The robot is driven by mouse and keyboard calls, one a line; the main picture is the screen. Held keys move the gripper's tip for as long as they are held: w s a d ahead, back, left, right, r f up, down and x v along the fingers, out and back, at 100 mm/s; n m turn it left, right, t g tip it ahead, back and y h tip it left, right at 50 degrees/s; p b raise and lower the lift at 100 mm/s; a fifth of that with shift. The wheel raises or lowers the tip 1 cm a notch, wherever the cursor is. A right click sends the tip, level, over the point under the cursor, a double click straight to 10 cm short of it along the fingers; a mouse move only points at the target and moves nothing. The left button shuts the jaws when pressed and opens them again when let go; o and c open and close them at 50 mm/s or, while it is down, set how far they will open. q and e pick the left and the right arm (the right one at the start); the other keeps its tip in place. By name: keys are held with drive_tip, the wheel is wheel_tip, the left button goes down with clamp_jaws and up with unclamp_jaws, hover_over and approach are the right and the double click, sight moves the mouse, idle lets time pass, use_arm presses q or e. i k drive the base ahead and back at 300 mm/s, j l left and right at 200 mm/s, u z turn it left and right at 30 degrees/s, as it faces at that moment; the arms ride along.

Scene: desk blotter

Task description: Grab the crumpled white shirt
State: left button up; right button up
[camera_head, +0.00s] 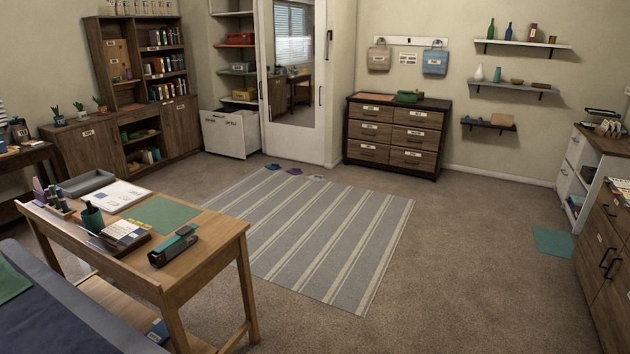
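I cannot make out a crumpled white shirt anywhere in the head view. Small crumpled-looking items lie at the far edge of the striped rug: a dark blue one (272,167), a purple one (295,171) and a pale grey-green one (317,178). They are too small to identify. Neither of my grippers shows in the view.
A wooden desk (215,228) with stationery stands at the left front. The striped rug (330,235) lies mid-floor. The carpet (470,250) right of the rug is mostly clear.

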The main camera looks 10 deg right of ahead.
sight(316, 178)
drive_tip(key=i+l+z, duration=0.25)
drive_tip(key=i, duration=0.25)
drive_tip(key=i+z, duration=0.2)
drive_tip(key=i, duration=0.3)
drive_tip(key=i+z, duration=0.15)
drive_tip(key=i, duration=5.25)
drive_tip(key=j, duration=0.1)
